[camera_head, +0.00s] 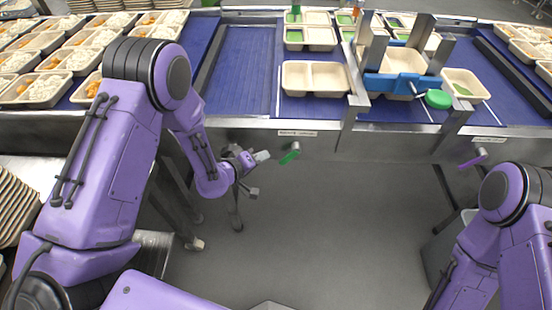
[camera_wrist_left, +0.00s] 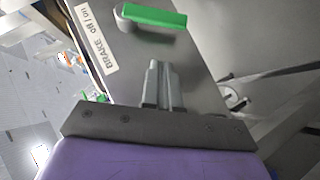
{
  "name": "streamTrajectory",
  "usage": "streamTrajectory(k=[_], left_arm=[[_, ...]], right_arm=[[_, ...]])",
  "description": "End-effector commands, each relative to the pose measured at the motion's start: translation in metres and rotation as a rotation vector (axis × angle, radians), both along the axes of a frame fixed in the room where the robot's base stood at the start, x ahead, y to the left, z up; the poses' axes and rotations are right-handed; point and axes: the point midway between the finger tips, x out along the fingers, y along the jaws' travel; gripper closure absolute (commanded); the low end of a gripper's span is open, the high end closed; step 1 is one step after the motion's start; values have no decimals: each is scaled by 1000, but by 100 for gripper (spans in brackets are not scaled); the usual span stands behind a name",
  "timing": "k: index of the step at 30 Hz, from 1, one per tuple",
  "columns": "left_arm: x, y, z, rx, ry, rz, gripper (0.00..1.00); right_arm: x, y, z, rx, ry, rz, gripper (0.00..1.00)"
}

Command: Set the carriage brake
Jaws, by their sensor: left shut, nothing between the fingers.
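The green brake lever (camera_head: 290,153) sticks out from the front edge of the conveyor, just below a white label (camera_head: 298,133). In the left wrist view the lever (camera_wrist_left: 155,17) is a green bar on a metal pivot, beside the label (camera_wrist_left: 96,38) reading "BRAKE off/on". My left gripper (camera_head: 262,156) is just left of the lever, apart from it in the head view. In the wrist view its fingers (camera_wrist_left: 160,70) are together and empty, with the tips below the lever. The carriage (camera_head: 400,60) is a metal frame with a blue part over the belt. My right gripper is out of view.
A green knob (camera_head: 438,98) is on the carriage. A purple lever (camera_head: 473,158) sits farther right on the front edge. An empty two-compartment tray (camera_head: 315,90) is on the blue belt (camera_head: 240,75). Filled trays stand at the left. The floor (camera_head: 320,220) in front is clear.

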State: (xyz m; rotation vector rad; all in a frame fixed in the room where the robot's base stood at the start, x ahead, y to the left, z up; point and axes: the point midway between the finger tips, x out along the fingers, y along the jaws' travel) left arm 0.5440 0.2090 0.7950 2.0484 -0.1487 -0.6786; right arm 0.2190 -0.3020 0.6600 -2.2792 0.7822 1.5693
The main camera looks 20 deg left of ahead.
Motion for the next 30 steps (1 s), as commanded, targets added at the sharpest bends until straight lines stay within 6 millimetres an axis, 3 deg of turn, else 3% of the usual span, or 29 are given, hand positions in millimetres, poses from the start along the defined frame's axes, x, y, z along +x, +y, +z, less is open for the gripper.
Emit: streamTrajectory(k=[3, 10, 23, 30], left_arm=[[21, -10, -10, 0, 0, -2, 100], [26, -35, -28, 1, 0, -1, 100], [27, -39, -32, -1, -1, 0, 100], [31, -52, -37, -40, -12, -20, 100]], right_arm=[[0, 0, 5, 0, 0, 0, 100], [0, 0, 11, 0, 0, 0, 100], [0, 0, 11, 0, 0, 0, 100], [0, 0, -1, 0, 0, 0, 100]])
